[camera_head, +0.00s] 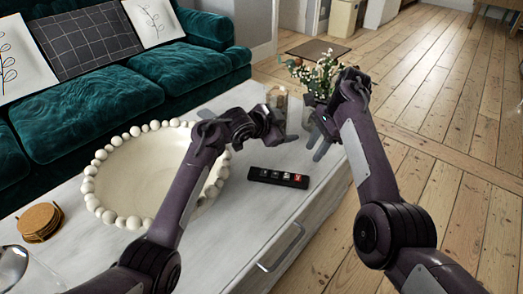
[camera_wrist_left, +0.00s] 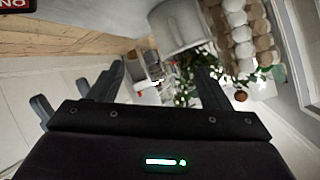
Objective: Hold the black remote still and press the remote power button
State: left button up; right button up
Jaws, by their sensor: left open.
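The black remote (camera_head: 278,177) lies flat on the pale table near its front edge. It has a row of small light buttons and a red button (camera_head: 299,178) at its right end. My left gripper (camera_head: 284,122) is open and empty, beyond the remote and apart from it. Its two spread fingers (camera_wrist_left: 158,85) show in the left wrist view, with nothing between them. A corner of the remote with a red, lettered patch (camera_wrist_left: 15,4) appears at that view's top left. My right gripper (camera_head: 317,135) hangs past the remote to the upper right; its jaw opening is unclear.
A large cream bowl with a beaded rim (camera_head: 88,186) stands left of the remote. A flower arrangement (camera_head: 318,78) is behind the grippers. Coasters (camera_head: 40,222) sit at the left. The table is clear around the remote; a drawer handle (camera_head: 283,248) is on its front.

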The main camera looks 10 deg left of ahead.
aim_at(261, 171)
pick_arm(q)
jog(key=f+g+y, duration=0.1)
jog(key=g, duration=0.1)
jog(key=s+f+m+g+y, duration=0.1)
jog(key=f+g, duration=0.1)
jog(key=f+m+g+y, duration=0.1)
jog(key=f+g, duration=0.1)
jog(key=shift+s+a+f, duration=0.1)
jog(key=shift+s+a, duration=0.2)
jog(key=shift+s, duration=0.05)
jog(key=s+a+m+g+y, duration=0.1)
jog(key=s, duration=0.1)
jog(key=s+a+r+m+g+y, duration=0.1)
jog(key=a, duration=0.1)
jog(key=s+a+m+g+y, duration=0.1)
jog(key=s+y, duration=0.1)
jog(key=shift+s+a+r+g, duration=0.15)
jog(key=shift+s+a+g, duration=0.2)
jog(key=shift+g, duration=0.05)
jog(key=shift+s+a+f, duration=0.1)
jog(key=shift+f, duration=0.1)
notch_tip(261, 171, down, 7)
jog(key=shift+f, duration=0.2)
jog(key=shift+c, duration=0.3)
jog(key=c, duration=1.1)
pick_arm(e)
grip_shut()
